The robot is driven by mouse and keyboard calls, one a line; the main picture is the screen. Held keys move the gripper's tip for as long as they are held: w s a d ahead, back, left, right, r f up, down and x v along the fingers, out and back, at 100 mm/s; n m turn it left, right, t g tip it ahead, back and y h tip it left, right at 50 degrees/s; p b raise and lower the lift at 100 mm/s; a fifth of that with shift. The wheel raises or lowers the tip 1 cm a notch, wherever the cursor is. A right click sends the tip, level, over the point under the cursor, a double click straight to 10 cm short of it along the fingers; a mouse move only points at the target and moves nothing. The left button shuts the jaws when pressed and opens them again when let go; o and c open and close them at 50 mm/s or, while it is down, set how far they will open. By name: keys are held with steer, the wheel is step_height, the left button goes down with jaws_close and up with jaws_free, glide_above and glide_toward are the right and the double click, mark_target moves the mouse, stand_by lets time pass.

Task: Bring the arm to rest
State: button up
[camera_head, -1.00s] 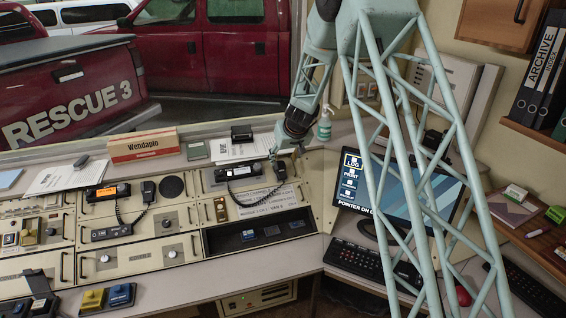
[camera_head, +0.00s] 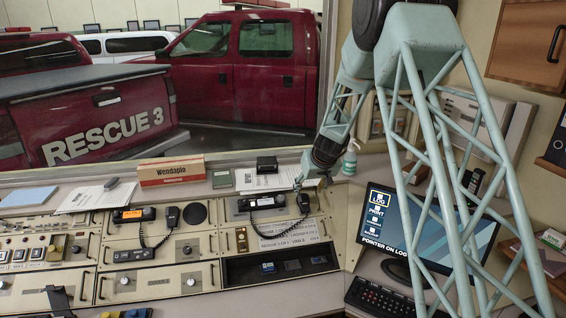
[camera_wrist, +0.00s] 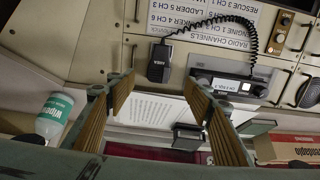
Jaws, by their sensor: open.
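My gripper (camera_head: 299,184) hangs at the end of my pale green lattice arm, over the back of the console near the right-hand radio (camera_head: 262,202). In the wrist view my gripper (camera_wrist: 160,88) has its two ribbed fingers well apart, with nothing held between them. A black handset (camera_wrist: 160,62) on a coiled cord lies just beyond the fingertips; it also shows just below the gripper in the head view (camera_head: 304,203). I cannot tell the exact height of the fingertips above the console.
A sanitizer bottle (camera_head: 350,158) stands close to the right of my wrist. A monitor (camera_head: 425,232) and keyboard (camera_head: 385,298) lie below my arm. A cardboard box (camera_head: 171,172) and papers (camera_head: 272,178) are on the back ledge. A window frame (camera_head: 333,70) rises behind the arm.

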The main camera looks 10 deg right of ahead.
steer(key=s+a+r+g+y+b, duration=0.1)
steer(key=s+a+r, duration=0.1)
steer(key=s+r, duration=1.2)
steer(key=s+a+r+b, duration=0.2)
steer(key=s+r, duration=0.8)
steer(key=s, duration=0.8)
steer(key=s+d+b, duration=0.1)
steer(key=s, duration=1.9)
steer(key=s+d+m+g+h+b, duration=0.1)
steer(key=s+d, duration=0.1)
steer(key=s, duration=1.8)
steer(key=shift+d+f+g+h, duration=0.25)
steer(key=shift+f+g+h, duration=0.05)
steer(key=shift+f, duration=0.15)
steer(key=shift+f, duration=0.1)
